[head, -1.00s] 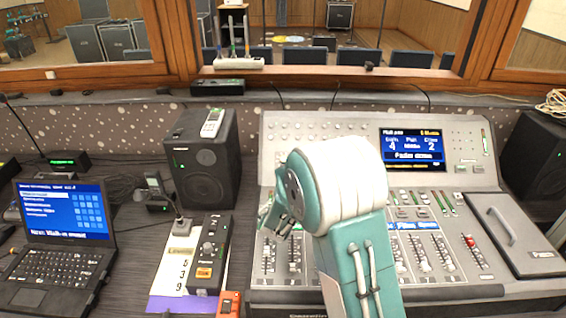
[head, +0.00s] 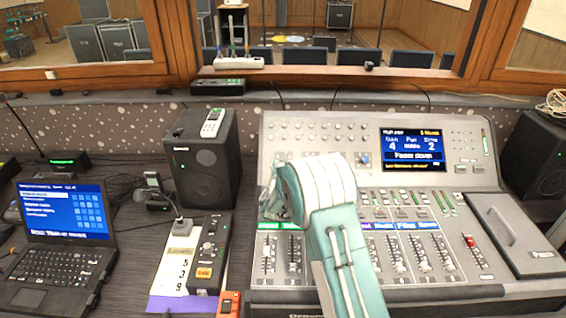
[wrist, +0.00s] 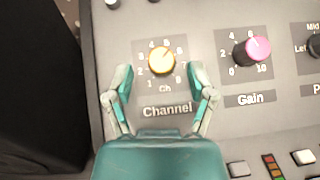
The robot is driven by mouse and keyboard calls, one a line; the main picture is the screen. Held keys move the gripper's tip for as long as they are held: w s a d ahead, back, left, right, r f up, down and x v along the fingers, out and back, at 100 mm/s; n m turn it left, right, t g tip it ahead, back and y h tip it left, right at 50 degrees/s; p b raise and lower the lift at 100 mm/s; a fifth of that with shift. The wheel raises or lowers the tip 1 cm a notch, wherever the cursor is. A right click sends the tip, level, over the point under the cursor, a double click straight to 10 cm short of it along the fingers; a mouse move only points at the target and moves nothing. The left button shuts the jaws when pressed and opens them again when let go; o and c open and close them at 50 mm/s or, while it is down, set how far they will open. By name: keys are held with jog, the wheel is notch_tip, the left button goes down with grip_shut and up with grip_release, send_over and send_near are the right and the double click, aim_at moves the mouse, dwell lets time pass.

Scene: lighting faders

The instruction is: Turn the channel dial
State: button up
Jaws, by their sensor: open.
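The channel dial is a round yellow knob (wrist: 162,62) on the console's grey panel, above the printed word "Channel" and ringed by numbers, in the wrist view. Its pointer mark is hard to read. My gripper (wrist: 162,80) is open, with one fingertip to the left of the dial and one to the right, and a visible gap on each side. How far the tips stand off the panel is unclear. In the head view my gripper (head: 270,205) is over the left part of the mixing console (head: 430,293), and my arm hides the dial.
A pink Gain knob (wrist: 257,50) is right of the dial, near the right finger. The console has rows of faders and a display (head: 412,150). A black speaker (head: 203,165) stands left of the console, with a laptop (head: 62,225) farther left.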

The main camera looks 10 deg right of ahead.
jog(key=shift+w+d, duration=0.2)
jog(key=shift+w, duration=0.35)
grip_shut()
jog(key=shift+a+r+h, duration=0.1)
jog(key=shift+h, duration=0.2)
jog(key=shift+w+a+m+g+h, duration=0.1)
jog(key=shift+m+g+h, duration=0.6)
jog(key=shift+m+h, duration=0.95)
jog(key=shift+m+y, duration=0.35)
